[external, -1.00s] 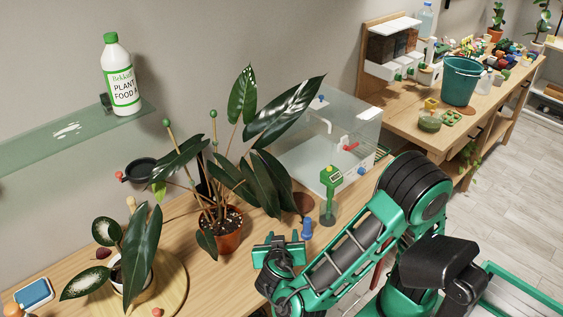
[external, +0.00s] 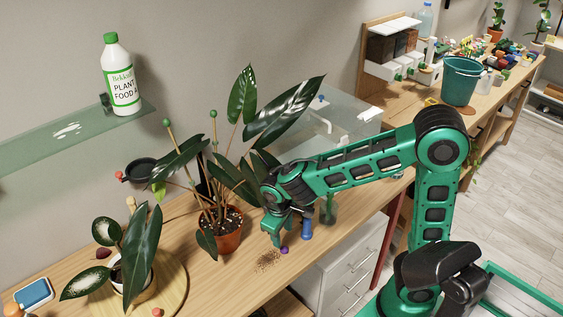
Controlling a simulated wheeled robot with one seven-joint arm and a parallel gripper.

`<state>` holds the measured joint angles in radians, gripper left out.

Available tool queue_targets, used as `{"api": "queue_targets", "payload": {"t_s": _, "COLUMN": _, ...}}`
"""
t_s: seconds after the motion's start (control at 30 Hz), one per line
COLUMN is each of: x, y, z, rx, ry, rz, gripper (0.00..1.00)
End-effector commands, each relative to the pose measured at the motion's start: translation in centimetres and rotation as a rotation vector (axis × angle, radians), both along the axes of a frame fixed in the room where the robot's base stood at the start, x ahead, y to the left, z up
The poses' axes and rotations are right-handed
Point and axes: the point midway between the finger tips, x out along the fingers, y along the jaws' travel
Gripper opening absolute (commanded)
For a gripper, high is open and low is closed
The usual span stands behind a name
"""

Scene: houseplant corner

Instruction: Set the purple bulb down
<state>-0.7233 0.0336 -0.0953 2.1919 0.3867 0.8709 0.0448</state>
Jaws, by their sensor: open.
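The small purple bulb (external: 284,250) is at the wooden table's surface, right at the tips of my gripper. My gripper (external: 278,243) points down at the table, to the right of the terracotta pot, and its jaws are open. Part of the bulb is hidden by the fingers, and I cannot tell whether a finger still touches it. A patch of brown crumbs (external: 268,261) lies on the table just in front of the gripper.
A terracotta pot (external: 230,241) with a tall dark-leaved plant stands close left of my gripper. A blue object (external: 306,229) stands close on its right. A clear box (external: 345,125) is behind. A potted plant on a round wooden board (external: 174,281) is at left.

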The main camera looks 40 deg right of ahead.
Motion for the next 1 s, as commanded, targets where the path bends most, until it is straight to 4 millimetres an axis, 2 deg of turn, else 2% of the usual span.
{"api": "queue_targets", "payload": {"t_s": 0.2, "x": 0.6, "y": -1.4, "z": 2.1, "rx": 0.136, "ry": 0.07, "rz": 0.266, "gripper": 0.42}}
{"api": "queue_targets", "payload": {"t_s": 0.5, "x": 0.2, "y": -3.2, "z": 6.2, "rx": 0.269, "ry": 0.055, "rz": 0.664, "gripper": 0.42}}
{"api": "queue_targets", "payload": {"t_s": 0.8, "x": -0.7, "y": -4.4, "z": 8.9, "rx": 0.305, "ry": 0.007, "rz": 0.914, "gripper": 0.42}}
{"api": "queue_targets", "payload": {"t_s": 0.83, "x": -0.8, "y": -4.4, "z": 8.7, "rx": 0.309, "ry": 0.007, "rz": 0.927, "gripper": 0.42}}
{"api": "queue_targets", "payload": {"t_s": 0.9, "x": -0.9, "y": -4.3, "z": 6.5, "rx": 0.311, "ry": 0.015, "rz": 0.922, "gripper": 0.42}}
{"api": "queue_targets", "payload": {"t_s": 1.0, "x": -0.8, "y": -4.2, "z": 4.7, "rx": 0.309, "ry": 0.011, "rz": 0.922, "gripper": 0.42}}
